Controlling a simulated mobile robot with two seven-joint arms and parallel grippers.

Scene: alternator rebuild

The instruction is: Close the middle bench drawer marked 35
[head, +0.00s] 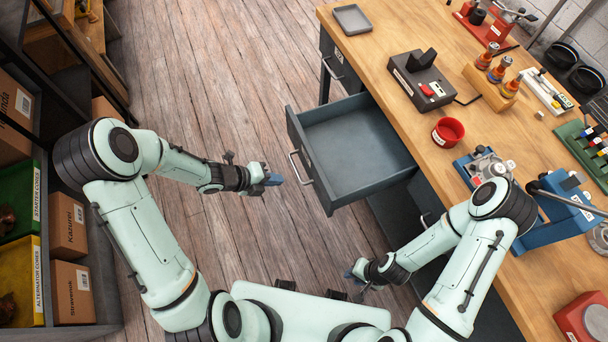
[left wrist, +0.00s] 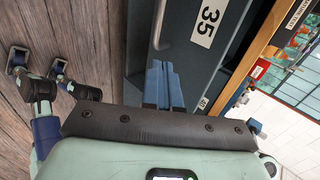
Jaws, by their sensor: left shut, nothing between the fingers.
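The middle bench drawer (head: 352,146) is pulled out from the wooden-topped bench and looks empty inside. Its grey front carries a bar handle (head: 299,167); in the left wrist view the front shows a white label marked 35 (left wrist: 208,22). My left gripper (head: 275,179) is shut and empty, just left of the drawer front in the head view. In the left wrist view its blue fingers (left wrist: 162,84) lie together before the drawer front, near the handle (left wrist: 161,25); I cannot tell whether they touch it. My right gripper (head: 357,272) is low below the drawer, its fingers partly hidden.
The bench top (head: 403,117) holds a red bowl (head: 448,132), a black device (head: 421,79), a grey tray (head: 351,19) and a blue fixture (head: 555,214). Shelves with boxes (head: 68,224) stand at left. The wooden floor (head: 220,70) between is clear.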

